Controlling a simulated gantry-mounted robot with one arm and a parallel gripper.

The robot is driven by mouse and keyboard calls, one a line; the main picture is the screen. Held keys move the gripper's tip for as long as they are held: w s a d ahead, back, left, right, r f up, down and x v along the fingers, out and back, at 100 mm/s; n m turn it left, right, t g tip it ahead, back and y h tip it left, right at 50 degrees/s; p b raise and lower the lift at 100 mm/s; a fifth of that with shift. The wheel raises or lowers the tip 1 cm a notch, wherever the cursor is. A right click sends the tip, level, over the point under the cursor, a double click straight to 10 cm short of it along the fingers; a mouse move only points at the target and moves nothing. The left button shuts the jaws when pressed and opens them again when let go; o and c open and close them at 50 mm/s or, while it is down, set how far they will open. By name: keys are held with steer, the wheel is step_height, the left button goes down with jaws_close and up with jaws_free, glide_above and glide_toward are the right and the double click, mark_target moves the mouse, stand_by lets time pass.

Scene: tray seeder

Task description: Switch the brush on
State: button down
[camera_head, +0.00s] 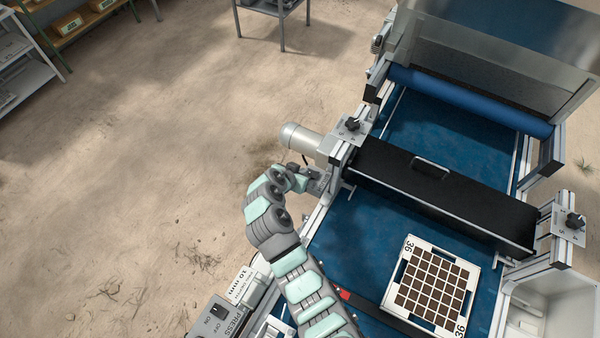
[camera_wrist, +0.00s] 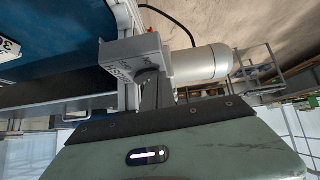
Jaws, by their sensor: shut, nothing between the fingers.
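The brush unit is a long black housing (camera_head: 440,193) with a handle on top, lying across the blue belt. Its silver cylindrical motor (camera_head: 300,138) sticks out on the left side and also shows in the wrist view (camera_wrist: 203,64). A grey box with lettering (camera_wrist: 128,56) sits beside the motor in the wrist view, with a small red part (camera_wrist: 149,29) at its top. My gripper (camera_head: 306,181) is shut and empty at the left frame rail, just below the motor. In the wrist view my fingertips (camera_wrist: 151,76) overlap the box's face; I cannot tell whether they touch. They hide part of its face.
A white tray (camera_head: 474,272) with dark cells lies on the belt (camera_head: 345,240). A panel marked PRESS, ON and OFF (camera_head: 213,312) is at the lower left. A blue roller (camera_head: 470,102) crosses farther back. Open sandy floor lies left of the machine.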

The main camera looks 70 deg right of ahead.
steer(key=shift+s+a+r, duration=0.1)
steer(key=shift+s+r, duration=0.15)
steer(key=shift+s, duration=0.5)
steer(key=shift+w+r, duration=0.1)
steer(key=shift+r, duration=0.05)
steer(key=r, duration=0.3)
steer(key=shift+w+r, duration=0.35)
steer(key=shift+w, duration=0.05)
steer(key=w+b+v, duration=0.1)
steer(key=b+v, duration=0.1)
steer(key=v, duration=0.7)
steer(key=shift+a+r+b, duration=0.2)
steer(key=shift+r+b, duration=0.1)
steer(key=shift+w, duration=0.1)
